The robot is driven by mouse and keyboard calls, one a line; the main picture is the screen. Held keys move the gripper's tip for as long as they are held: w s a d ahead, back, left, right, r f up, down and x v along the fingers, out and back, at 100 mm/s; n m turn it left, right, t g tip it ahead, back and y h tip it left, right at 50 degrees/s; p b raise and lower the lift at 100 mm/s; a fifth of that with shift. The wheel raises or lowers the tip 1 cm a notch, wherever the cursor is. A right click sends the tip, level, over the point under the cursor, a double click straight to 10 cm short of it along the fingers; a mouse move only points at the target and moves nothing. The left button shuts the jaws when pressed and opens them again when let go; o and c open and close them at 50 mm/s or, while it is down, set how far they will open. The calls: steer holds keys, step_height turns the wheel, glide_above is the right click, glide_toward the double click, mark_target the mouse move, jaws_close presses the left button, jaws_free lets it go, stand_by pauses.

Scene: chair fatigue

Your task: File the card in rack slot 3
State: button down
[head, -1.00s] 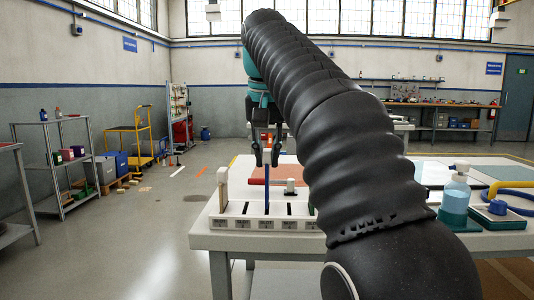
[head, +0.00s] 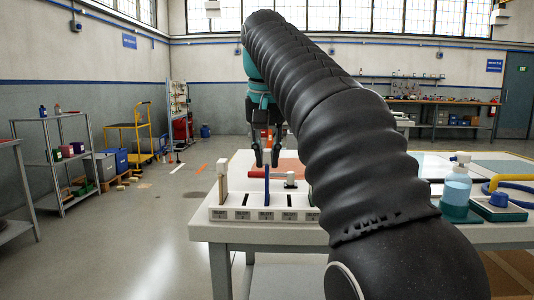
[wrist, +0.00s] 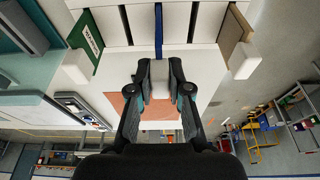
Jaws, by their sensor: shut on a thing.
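The blue card (head: 267,186) stands upright at the third label from the left on the white rack (head: 233,214). In the wrist view, the blue card (wrist: 158,28) lines up with the slot between two empty slots; how deep it sits is hidden. My gripper (head: 267,164) is above the rack. In the wrist view, my gripper (wrist: 160,80) is shut on the white tab (wrist: 160,76) at the card's end. A tan card (wrist: 233,28) with a white tab stands in the leftmost slot in the head view, and a green card (wrist: 86,35) at the other end.
A red rod (head: 257,174) and a small white-and-black object (head: 290,179) lie behind the rack near a salmon mat (wrist: 165,108). My arm hides the table's middle.

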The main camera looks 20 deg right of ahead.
steer(key=shift+s+b+x, duration=0.25)
steer(key=shift+b+x, duration=0.4)
steer(key=shift+x, duration=0.35)
steer(key=c, duration=1)
jaws_free()
step_height(320, 180, up, 4)
steer(key=p, duration=0.3)
steer(key=shift+w, duration=0.1)
steer(key=shift+f+b, duration=0.25)
steer(key=shift+b, duration=0.45)
steer(key=shift+a, duration=0.1)
